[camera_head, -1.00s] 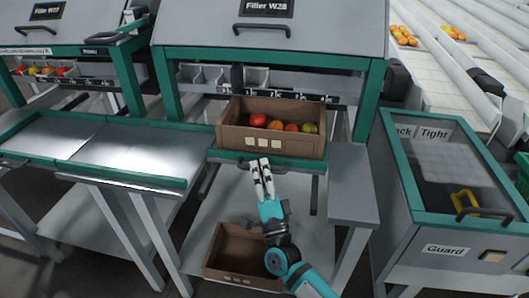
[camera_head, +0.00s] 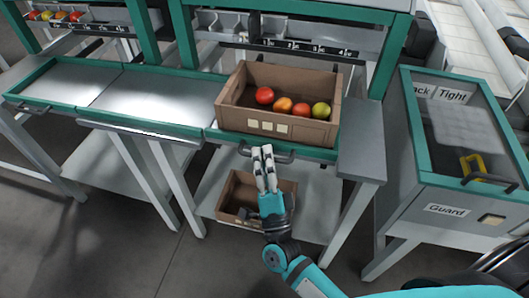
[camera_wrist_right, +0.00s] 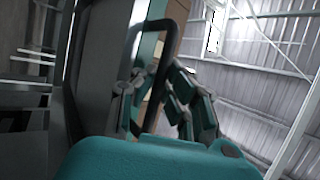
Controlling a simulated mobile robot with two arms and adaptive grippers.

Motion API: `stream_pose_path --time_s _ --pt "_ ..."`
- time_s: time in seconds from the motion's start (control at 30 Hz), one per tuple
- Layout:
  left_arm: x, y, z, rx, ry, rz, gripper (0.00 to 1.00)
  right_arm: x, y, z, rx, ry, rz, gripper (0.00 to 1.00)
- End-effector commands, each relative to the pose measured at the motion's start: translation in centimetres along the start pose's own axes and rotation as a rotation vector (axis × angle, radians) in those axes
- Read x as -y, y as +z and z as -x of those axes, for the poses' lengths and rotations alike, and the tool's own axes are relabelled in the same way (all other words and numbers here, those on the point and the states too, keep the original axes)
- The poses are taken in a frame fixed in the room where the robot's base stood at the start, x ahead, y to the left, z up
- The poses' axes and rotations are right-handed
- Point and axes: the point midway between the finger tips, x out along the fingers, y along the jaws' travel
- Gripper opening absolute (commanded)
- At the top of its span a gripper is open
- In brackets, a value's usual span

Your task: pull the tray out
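The tray (camera_head: 215,133) has a green rim and a dark bar handle (camera_head: 284,158) on its front. It sits in the station under a brown crate that hides most of it. My right gripper (camera_head: 262,150) is at the handle, pointing away from me. In the right wrist view, the dark handle (camera_wrist_right: 167,55) runs up between the two separated fingers (camera_wrist_right: 157,80), with a visible gap between them. I cannot tell whether either finger touches the bar. My left gripper is not in view.
The brown crate (camera_head: 230,118) on the tray holds several tomatoes. Another brown crate (camera_head: 228,202) stands on the lower shelf, behind my right arm. A metal worktop (camera_head: 150,92) lies left, and a guarded machine (camera_head: 433,178) stands right. Grey floor is open in front.

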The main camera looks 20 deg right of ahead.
Motion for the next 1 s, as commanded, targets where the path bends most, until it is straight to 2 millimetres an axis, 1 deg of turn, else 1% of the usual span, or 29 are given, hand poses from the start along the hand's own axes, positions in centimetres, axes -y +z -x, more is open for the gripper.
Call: stream_pose_path --time_s 0.03,0.13,0.2,0.27,0.53,0.63,0.77,1.0 --pt "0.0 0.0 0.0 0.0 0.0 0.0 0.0 -0.3 0.1 0.2 0.004 0.007 0.004 0.0" --pt "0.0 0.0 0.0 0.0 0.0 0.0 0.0 -0.3 0.1 0.2 0.004 0.007 0.004 0.0" --pt "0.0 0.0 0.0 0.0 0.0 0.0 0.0 -0.3 0.1 0.2 0.004 0.008 0.004 0.12" --pt "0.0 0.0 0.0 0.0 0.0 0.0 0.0 -0.3 0.1 0.2 0.004 0.007 0.004 0.2" --pt "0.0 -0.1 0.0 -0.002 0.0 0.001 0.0 -0.2 0.0 0.1 0.002 0.003 0.002 0.21" --pt "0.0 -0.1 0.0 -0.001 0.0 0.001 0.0 -0.2 0.0 0.8 0.003 0.004 0.002 0.21" --pt "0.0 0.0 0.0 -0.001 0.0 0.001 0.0 -0.2 0.0 2.8 0.005 0.007 0.002 0.21" --pt "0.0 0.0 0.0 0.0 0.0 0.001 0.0 -0.2 0.0 8.0 0.006 0.008 0.003 0.21"
